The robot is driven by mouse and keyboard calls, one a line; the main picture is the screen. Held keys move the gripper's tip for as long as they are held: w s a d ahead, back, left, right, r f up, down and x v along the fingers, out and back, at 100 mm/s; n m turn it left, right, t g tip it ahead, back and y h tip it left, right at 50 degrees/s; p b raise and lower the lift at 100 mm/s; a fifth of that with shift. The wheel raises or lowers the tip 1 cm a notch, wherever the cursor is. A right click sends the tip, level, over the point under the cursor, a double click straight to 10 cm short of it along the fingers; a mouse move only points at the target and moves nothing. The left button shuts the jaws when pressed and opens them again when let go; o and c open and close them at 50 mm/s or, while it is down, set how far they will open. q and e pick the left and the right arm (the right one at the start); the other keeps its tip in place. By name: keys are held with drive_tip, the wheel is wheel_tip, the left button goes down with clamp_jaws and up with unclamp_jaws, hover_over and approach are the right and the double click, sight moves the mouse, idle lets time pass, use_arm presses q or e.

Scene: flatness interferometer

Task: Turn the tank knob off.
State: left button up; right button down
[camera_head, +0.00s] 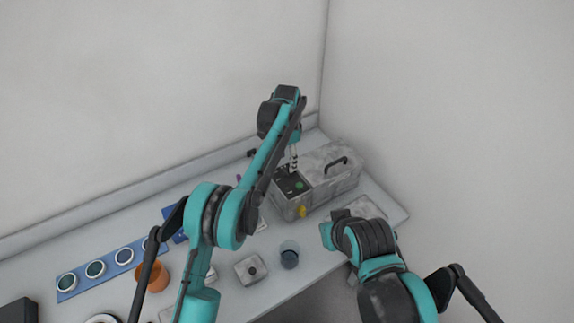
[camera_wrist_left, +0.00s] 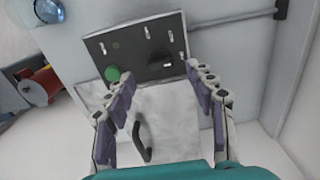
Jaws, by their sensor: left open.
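The tank is a grey speckled box (camera_head: 325,180) at the back right of the bench, with a carry handle on its lid. Its dark control panel (camera_head: 286,187) also shows in the left wrist view (camera_wrist_left: 142,30), with a green round button (camera_wrist_left: 113,74), a black knob (camera_wrist_left: 160,61) and several small metal switches. I cannot tell which control is the tank knob or its setting. My left gripper (camera_head: 293,160) is above the panel. In the left wrist view its open, empty fingers (camera_wrist_left: 160,76) frame the black knob; contact is unclear.
A yellow part (camera_head: 302,211) sticks out from the tank's front. A bluish glass (camera_head: 289,254), a small grey block (camera_head: 250,269), an orange cup (camera_head: 155,274) and a blue rack (camera_head: 80,277) with several round pieces stand on the bench. Walls close in behind and right.

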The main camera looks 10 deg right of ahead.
sight(285, 168)
use_arm(q)
wheel_tip(285, 168, up, 8)
drive_tip(key=shift+r, duration=0.2)
idle(0.3)
drive_tip(key=s+a+r+n+t+b, duration=0.2)
drive_tip(key=s+a+n+b, duration=0.3)
drive_tip(key=a, duration=0.5)
drive_tip(key=s+a+r+n+t+b, duration=0.25)
drive_tip(key=s+a, duration=0.45)
drive_tip(key=a, duration=0.4)
drive_tip(key=s+a+f+n+t+b, duration=0.1)
drive_tip(key=s+a+f+n, duration=0.1)
drive_tip(key=s+f, duration=0.3)
drive_tip(key=s+a+f+n+b, duration=0.2)
drive_tip(key=s+a+f, duration=0.3)
drive_tip(key=s, duration=0.4)
drive_tip(key=s+a+f+n+t+b, duration=0.1)
drive_tip(key=s+a+f+n+b, duration=0.1)
drive_tip(key=s+a+f, duration=0.2)
wheel_tip(285, 168, down, 3)
drive_tip(key=s, duration=0.3)
drive_tip(key=shift+a+r+n+t, duration=0.2)
drive_tip(key=shift+a+n+t, duration=0.05)
drive_tip(key=shift+n+t, duration=0.1)
